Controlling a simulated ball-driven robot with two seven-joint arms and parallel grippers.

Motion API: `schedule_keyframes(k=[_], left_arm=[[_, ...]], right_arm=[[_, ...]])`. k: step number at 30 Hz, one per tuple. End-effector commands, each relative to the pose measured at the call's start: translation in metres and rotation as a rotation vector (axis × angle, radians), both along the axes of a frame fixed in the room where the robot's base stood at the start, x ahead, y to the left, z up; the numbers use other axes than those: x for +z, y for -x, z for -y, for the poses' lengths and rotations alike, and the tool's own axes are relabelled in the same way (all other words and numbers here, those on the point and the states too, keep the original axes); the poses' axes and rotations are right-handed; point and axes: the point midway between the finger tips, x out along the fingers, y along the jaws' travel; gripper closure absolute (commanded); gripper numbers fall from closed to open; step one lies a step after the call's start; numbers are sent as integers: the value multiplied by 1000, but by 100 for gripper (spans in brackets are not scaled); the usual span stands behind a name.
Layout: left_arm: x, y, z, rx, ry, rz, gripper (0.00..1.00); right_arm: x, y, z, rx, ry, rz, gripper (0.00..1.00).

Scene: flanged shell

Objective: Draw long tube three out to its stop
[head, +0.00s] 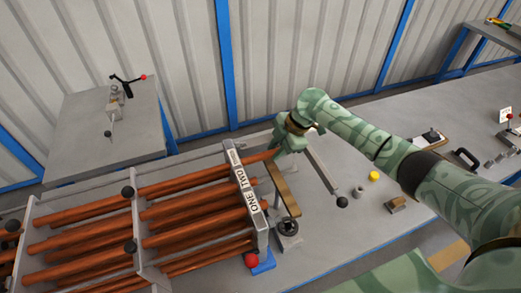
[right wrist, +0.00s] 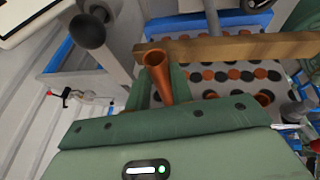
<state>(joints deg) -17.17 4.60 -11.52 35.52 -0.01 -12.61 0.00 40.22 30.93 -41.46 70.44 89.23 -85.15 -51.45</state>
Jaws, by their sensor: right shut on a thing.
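A rack of long copper tubes (head: 190,212) lies at the left in the head view, running through an upright end plate (head: 262,232) with labels ONE and TWO; a third label (head: 232,157) at its far end is too small to read. My right gripper (head: 275,151) is at that far end, shut on a copper tube that sticks out of the plate. In the right wrist view the open end of this tube (right wrist: 158,68) shows between the fingers (right wrist: 160,90). The plate face (right wrist: 225,78) behind has copper and dark round spots. My left gripper is not in view.
A wooden bar (head: 284,190) stands out in front of the plate, close to the held tube. A grey lever with a black knob (head: 342,201) lies right of the gripper. A yellow piece (head: 374,176) and a small brown block (head: 397,204) sit farther right on the bench.

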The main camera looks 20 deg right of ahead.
Motion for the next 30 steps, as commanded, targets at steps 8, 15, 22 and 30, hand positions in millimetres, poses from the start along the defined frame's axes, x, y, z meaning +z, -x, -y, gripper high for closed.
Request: schedule_keyframes(k=[8, 15, 22, 30], left_arm=[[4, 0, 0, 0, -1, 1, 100], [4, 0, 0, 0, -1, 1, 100], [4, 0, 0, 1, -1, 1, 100], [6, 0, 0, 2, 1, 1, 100]], right_arm=[[1, -2, 44, -3, 4, 3, 100], [1, -3, 46, -3, 5, 4, 100], [1, -2, 45, -2, 4, 4, 56], [6, -2, 46, -2, 3, 4, 56]])
